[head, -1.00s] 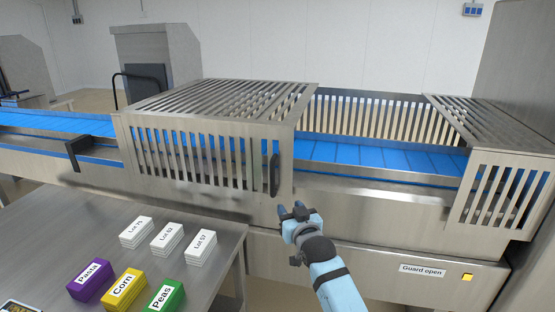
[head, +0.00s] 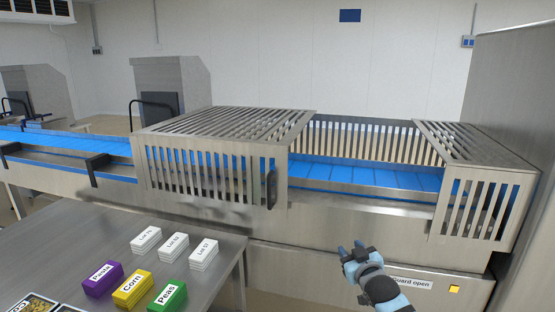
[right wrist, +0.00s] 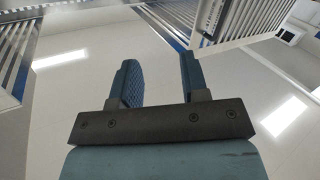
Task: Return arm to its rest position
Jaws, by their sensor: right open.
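My right gripper (head: 352,251) is open and empty in the head view, in front of the machine's lower panel and left of the "Guard open" label (head: 412,284), which my arm partly covers. In the right wrist view its two blue fingers (right wrist: 160,80) stand apart with nothing between them. The slatted guard (head: 215,165) stands to the left over the blue conveyor (head: 365,178). Its dark handle (head: 271,188) is apart from my gripper. My left gripper is not in view.
A steel table (head: 60,242) at lower left holds white lot stacks (head: 174,247) and the purple Pasta (head: 103,279), yellow Corn (head: 133,289) and green Peas (head: 167,296) boxes. A fixed slatted cover (head: 480,195) stands at the right. A yellow lit button (head: 454,289) sits beside the label.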

